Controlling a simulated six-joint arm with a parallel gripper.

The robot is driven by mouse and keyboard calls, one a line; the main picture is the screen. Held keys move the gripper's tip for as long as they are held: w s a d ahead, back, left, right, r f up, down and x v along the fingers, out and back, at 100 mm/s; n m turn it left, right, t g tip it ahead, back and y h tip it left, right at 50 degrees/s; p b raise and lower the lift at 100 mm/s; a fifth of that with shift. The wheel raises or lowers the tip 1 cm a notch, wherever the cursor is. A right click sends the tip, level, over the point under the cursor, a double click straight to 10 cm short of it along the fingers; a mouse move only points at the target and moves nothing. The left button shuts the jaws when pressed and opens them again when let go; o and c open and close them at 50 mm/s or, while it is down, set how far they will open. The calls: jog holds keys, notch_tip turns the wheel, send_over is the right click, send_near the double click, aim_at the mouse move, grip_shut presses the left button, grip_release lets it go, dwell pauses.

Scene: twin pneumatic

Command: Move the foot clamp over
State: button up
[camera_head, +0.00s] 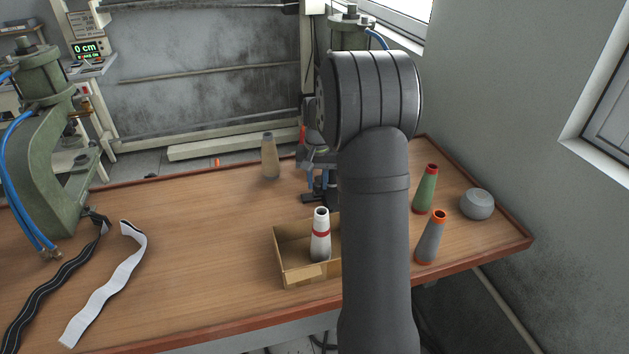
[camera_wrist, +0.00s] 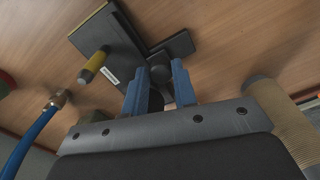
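The part that looks like the foot clamp is a small dark piece (camera_head: 318,192) on the table, left of my arm in the head view. In the wrist view, a dark flat piece (camera_wrist: 178,46) with a round dark knob lies just beyond my fingertips, beside a black plate with a white label (camera_wrist: 110,40). My gripper (camera_wrist: 158,72) has two blue fingers set apart, with the knob between or just past their tips; contact is not clear. In the head view my gripper (camera_head: 319,168) is over the dark piece, partly hidden by my arm.
A yellow-ended pin (camera_wrist: 94,66) and a blue hose (camera_wrist: 42,122) are close by. A beige cone (camera_head: 270,157) stands left of my gripper. A cardboard box (camera_head: 300,273) with a white cone (camera_head: 320,240) is in front. The left-centre table is clear.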

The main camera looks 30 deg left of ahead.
aim_at(318, 184)
jog(key=o, duration=0.3)
jog(key=shift+o, duration=0.2)
notch_tip(318, 184, up, 18)
jog(key=shift+f, duration=0.25)
jog(key=shift+f, duration=0.1)
dwell(0.4)
notch_tip(318, 184, down, 17)
jog(key=shift+f, duration=0.15)
dwell(0.4)
